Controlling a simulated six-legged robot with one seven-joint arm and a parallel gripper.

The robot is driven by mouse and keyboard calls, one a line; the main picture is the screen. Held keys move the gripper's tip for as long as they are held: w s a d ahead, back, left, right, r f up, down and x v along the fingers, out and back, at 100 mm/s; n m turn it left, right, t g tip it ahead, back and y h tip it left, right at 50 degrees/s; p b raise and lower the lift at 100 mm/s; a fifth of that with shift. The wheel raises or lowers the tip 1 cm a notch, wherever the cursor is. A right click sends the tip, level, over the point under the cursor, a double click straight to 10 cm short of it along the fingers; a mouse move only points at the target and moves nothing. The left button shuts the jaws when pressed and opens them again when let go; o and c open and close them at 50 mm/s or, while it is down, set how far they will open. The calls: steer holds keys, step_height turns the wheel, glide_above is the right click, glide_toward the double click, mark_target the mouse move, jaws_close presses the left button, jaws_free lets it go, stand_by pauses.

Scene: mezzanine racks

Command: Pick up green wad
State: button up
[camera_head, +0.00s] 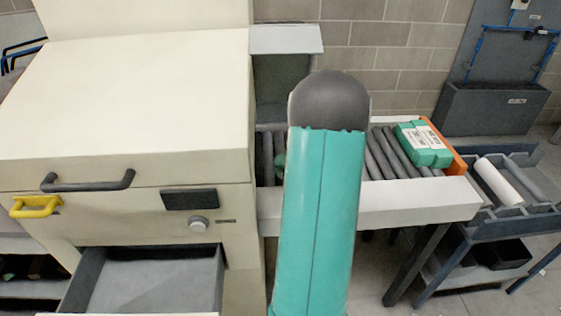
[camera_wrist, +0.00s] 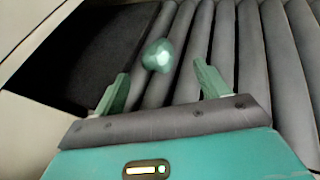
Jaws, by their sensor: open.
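The green wad (camera_wrist: 157,55) is a small rounded green lump with a pale shiny spot. In the wrist view it lies on the grey rollers, ahead of my gripper and between the lines of its two fingers. In the head view only a sliver of green (camera_head: 280,161) shows at the left edge of my arm, which hides the rest. My gripper (camera_wrist: 162,88) has its two green fingers spread wide with nothing between them. The wad is beyond the fingertips, and I cannot tell the height gap. My gripper is hidden behind my arm in the head view.
The roller conveyor (camera_head: 385,152) has a white side rail and an orange end stop (camera_head: 443,146). A green and white pack (camera_head: 424,145) sits at its right end. A cream machine (camera_head: 120,110) with an open drawer (camera_head: 150,280) stands left. A dark opening (camera_wrist: 100,50) borders the rollers.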

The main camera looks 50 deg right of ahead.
mark_target(282, 162)
steer(key=shift+a+x, duration=0.1)
steer(key=shift+x, duration=1.45)
steer(key=shift+a+x, duration=0.15)
steer(key=shift+x, duration=1.45)
steer(key=shift+w, duration=0.1)
steer(key=c, duration=1)
steer(key=shift+c, duration=0.2)
